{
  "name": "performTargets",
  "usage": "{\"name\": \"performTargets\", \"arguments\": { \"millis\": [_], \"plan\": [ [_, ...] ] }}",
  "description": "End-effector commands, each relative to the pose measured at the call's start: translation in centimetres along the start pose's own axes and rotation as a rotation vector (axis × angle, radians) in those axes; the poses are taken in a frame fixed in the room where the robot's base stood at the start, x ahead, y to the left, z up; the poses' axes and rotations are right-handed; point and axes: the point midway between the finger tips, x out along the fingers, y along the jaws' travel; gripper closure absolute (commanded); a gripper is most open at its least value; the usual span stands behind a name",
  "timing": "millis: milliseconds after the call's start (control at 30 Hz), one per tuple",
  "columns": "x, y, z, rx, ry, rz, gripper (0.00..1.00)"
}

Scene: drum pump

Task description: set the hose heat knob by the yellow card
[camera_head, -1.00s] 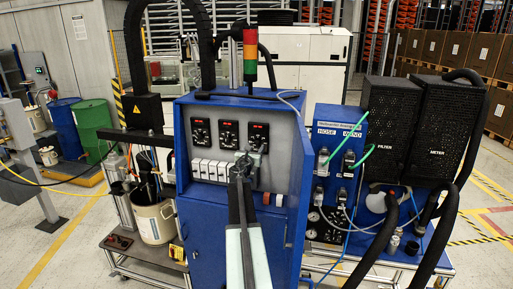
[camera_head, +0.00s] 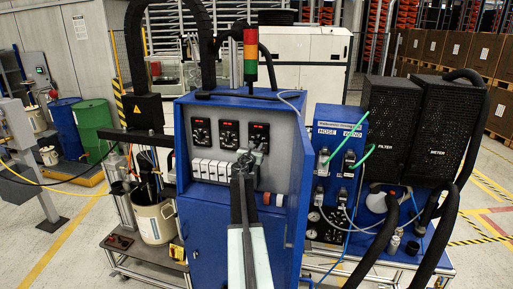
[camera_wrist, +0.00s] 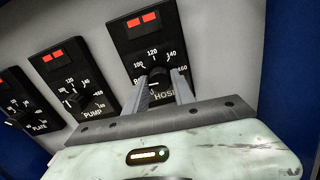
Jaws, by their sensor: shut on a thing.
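The hose controller is a black panel with a red display (camera_head: 260,128), the rightmost of three on the blue cabinet. In the wrist view its panel (camera_wrist: 147,38) reads 100, 120, 140 and 160 around a black knob (camera_wrist: 159,75). My gripper (camera_wrist: 160,80) is shut on this knob, one grey finger on each side. The fingers hide part of the lower scale and the label. I cannot read the knob's pointer clearly. In the head view my gripper (camera_head: 247,160) is at the panel's lower edge and hides the knob. I cannot make out a yellow card with readable writing.
The plate controller (camera_wrist: 25,100) and pump controller (camera_wrist: 76,82) sit to the left. White switches (camera_head: 210,170) are below them. A signal tower (camera_head: 250,55) stands on the cabinet. Hose and wand connectors (camera_head: 338,160) are on a blue box to the right.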

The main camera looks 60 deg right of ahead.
Motion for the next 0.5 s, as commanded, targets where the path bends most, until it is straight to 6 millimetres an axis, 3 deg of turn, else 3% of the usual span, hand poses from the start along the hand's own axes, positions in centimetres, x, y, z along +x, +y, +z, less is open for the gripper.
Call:
{"name": "performTargets", "arguments": {
  "millis": [500],
  "plan": [
    [0.01, 0.11, 0.02, 0.435, 0.0, 0.001, 1.0]
  ]
}}
